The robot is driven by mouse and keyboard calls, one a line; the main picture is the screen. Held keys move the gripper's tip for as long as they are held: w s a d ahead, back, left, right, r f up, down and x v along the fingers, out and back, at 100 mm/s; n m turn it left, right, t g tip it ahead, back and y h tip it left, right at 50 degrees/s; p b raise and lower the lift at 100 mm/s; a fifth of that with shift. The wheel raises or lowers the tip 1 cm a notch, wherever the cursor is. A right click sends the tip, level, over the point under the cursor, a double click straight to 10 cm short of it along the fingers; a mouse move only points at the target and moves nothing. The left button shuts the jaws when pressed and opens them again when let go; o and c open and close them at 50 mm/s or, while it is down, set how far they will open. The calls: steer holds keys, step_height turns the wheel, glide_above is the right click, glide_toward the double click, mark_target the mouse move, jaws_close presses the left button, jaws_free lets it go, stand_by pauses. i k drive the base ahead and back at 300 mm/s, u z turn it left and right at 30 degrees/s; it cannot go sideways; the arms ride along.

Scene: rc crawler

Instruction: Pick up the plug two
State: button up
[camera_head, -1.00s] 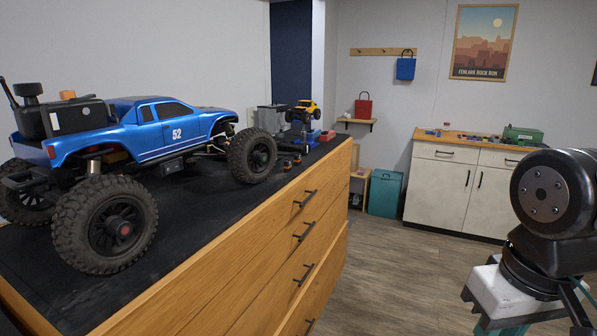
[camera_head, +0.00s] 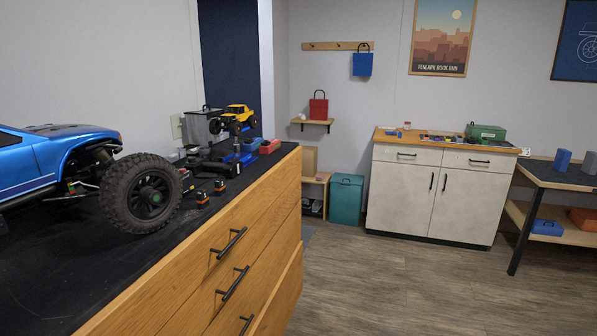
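Two small dark pieces with orange parts stand on the black bench top (camera_head: 75,275), just right of the blue truck's front wheel. One small piece (camera_head: 202,201) is nearer and the other small piece (camera_head: 220,186) is just behind it. They may be plugs, but they are too small to tell, and I cannot read any number on them. My gripper is out of view, so its state does not show.
The large blue truck (camera_head: 60,155) fills the bench's left. A white cabinet (camera_head: 405,195) and a dark table (camera_head: 560,175) stand right. The wooden floor between is clear.

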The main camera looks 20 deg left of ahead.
mark_target(219, 185)
steer(key=z, duration=0.15)
steer(key=i, duration=1.65)
steer(key=u, duration=1.4)
steer(key=i, duration=0.55)
steer(key=u, duration=0.5)
